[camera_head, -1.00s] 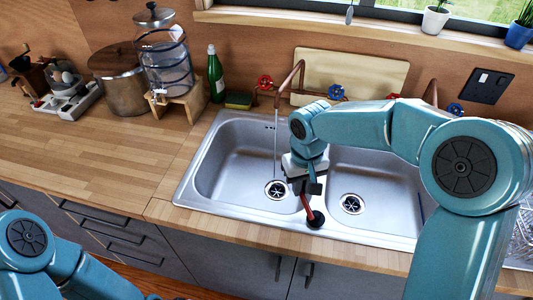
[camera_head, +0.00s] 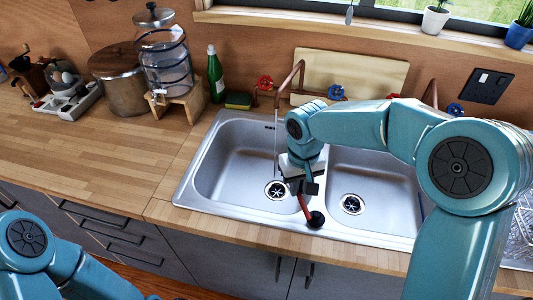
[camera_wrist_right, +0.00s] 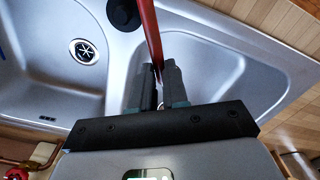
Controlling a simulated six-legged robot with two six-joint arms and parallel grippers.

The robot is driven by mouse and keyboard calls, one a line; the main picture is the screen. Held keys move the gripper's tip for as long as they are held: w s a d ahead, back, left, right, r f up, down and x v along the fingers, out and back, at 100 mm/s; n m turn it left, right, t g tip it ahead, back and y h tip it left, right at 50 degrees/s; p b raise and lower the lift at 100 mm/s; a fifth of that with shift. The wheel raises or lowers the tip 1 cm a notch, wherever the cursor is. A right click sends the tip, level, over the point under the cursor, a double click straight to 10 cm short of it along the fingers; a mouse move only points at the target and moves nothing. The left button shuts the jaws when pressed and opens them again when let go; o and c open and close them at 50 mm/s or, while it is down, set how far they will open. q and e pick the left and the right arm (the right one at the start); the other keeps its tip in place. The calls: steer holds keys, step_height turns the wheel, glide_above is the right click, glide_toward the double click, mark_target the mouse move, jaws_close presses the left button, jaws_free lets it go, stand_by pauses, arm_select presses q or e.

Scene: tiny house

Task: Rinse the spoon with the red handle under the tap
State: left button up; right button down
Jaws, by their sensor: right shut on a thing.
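My right gripper (camera_head: 303,187) hangs over the divider side of the left basin and is shut on the spoon's red handle (camera_head: 303,206). In the right wrist view, the red handle (camera_wrist_right: 151,35) passes between the fingers (camera_wrist_right: 157,84), with a little bright metal below it. The spoon's bowl is hidden in the head view by my gripper. A thin water stream (camera_head: 275,145) falls from the left copper tap (camera_head: 290,77) into the left basin (camera_head: 232,165), left of the gripper; a gap shows between them. My left gripper is out of view.
A black round piece (camera_head: 315,219) sits at the sink's front rim, by the handle's end. The right basin (camera_head: 375,190) is empty. A green bottle (camera_head: 215,74) and sponge (camera_head: 238,100) stand behind the sink. The wooden counter (camera_head: 110,150) at left is largely clear.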

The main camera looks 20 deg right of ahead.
steer(key=shift+s+d, duration=0.15)
steer(key=shift+d, duration=0.35)
steer(key=shift+a, duration=0.15)
steer(key=shift+w+a, duration=0.2)
steer(key=shift+a, duration=0.25)
steer(key=shift+d, duration=0.15)
steer(key=shift+s+d, duration=0.2)
steer(key=shift+d, duration=0.25)
steer(key=shift+a, duration=0.1)
